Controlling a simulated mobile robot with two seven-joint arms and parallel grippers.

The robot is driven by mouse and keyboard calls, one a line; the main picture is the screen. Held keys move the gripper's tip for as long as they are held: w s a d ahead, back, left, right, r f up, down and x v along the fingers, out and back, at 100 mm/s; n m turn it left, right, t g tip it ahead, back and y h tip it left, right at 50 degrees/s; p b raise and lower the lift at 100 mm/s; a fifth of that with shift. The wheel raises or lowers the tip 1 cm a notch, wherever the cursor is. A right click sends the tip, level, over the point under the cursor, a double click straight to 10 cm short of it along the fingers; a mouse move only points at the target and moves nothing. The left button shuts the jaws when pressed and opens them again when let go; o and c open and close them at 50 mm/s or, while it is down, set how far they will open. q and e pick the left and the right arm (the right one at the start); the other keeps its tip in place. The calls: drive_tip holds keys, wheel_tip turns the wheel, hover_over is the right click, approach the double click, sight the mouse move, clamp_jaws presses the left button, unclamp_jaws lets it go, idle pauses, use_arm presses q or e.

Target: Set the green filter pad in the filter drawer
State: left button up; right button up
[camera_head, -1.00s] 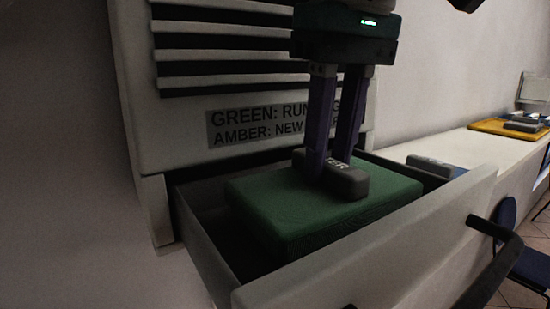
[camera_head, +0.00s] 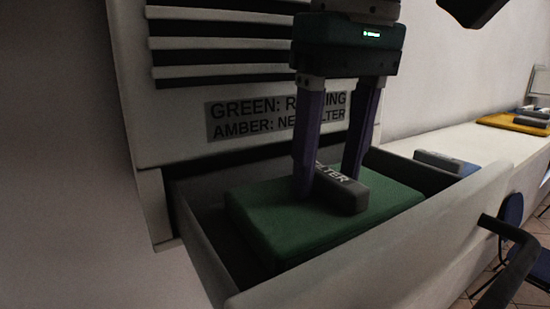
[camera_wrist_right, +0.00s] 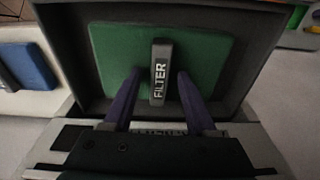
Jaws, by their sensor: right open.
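The green filter pad (camera_head: 285,235) lies flat inside the open filter drawer (camera_head: 205,252). Its grey handle block, marked FILTER (camera_head: 342,190), stands up from the middle of the pad. My right gripper (camera_head: 328,190) is open, its two purple fingers on either side of the handle with gaps. In the right wrist view the pad (camera_wrist_right: 112,50) sits within the dark drawer walls, and the handle (camera_wrist_right: 160,75) is between the spread fingers.
A white cabinet with dark slats and a label (camera_head: 275,115) stands behind the drawer. A blue pad with a grey handle (camera_head: 447,163) lies on the white counter to the right. A yellow tray (camera_head: 510,124) is farther back. A dark bar handle (camera_head: 510,235) sticks out from the drawer front.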

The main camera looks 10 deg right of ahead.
sight(336, 176)
drive_tip(key=r, duration=0.7)
drive_tip(key=shift+s+d+r, duration=0.15)
drive_tip(key=shift+s+r, duration=0.2)
drive_tip(key=shift+s, duration=0.05)
idle(0.8)
